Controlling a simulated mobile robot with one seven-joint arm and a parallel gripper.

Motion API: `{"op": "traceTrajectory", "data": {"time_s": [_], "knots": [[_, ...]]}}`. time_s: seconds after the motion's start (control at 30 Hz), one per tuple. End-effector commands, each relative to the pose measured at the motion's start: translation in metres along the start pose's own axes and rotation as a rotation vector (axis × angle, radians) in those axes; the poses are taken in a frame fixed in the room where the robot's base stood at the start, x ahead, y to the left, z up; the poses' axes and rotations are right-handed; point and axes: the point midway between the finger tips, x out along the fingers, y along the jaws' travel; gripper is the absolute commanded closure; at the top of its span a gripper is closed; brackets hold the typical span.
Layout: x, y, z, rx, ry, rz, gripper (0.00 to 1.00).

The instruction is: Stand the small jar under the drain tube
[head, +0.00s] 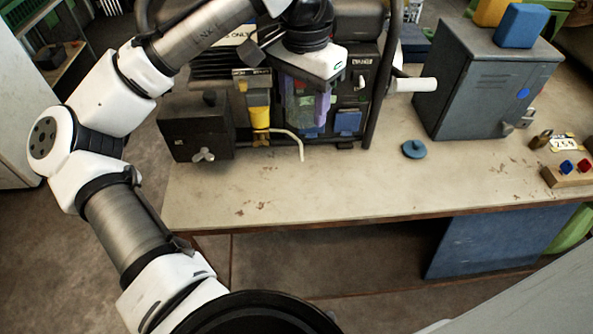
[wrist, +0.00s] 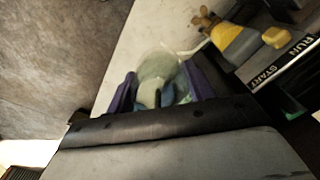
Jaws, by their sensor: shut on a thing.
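My gripper (head: 306,104) has purple fingers and is shut on the small jar. In the wrist view the jar (wrist: 158,68) is pale green and see-through, between the fingertips (wrist: 160,80). In the head view my wrist and fingers largely hide it. The drain tube (head: 300,147) is thin, white and bent down at its end. It comes from a brass fitting (head: 260,137) below a yellow part (head: 259,113) on the machine. My gripper is just right of the tube in the head view. The tube (wrist: 193,49) runs close to the jar in the wrist view; I cannot tell their height difference.
The black-framed machine (head: 369,85) stands close behind and around my gripper. A dark box (head: 197,130) is at its left. The bench front (head: 330,190) is clear. A blue lid-like disc (head: 414,149), grey metal cabinet (head: 475,95) and small block with knobs (head: 566,175) are to the right.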

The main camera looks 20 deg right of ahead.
Motion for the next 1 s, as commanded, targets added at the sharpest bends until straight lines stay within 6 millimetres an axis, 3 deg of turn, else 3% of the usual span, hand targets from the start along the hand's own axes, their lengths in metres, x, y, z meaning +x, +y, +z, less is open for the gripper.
{"op": "traceTrajectory", "data": {"time_s": [0.5,1.0], "knots": [[0.127,0.000,0.001,-0.001,-0.002,0.003,0.72],[0.190,0.001,0.000,0.000,0.000,0.002,0.72]]}}
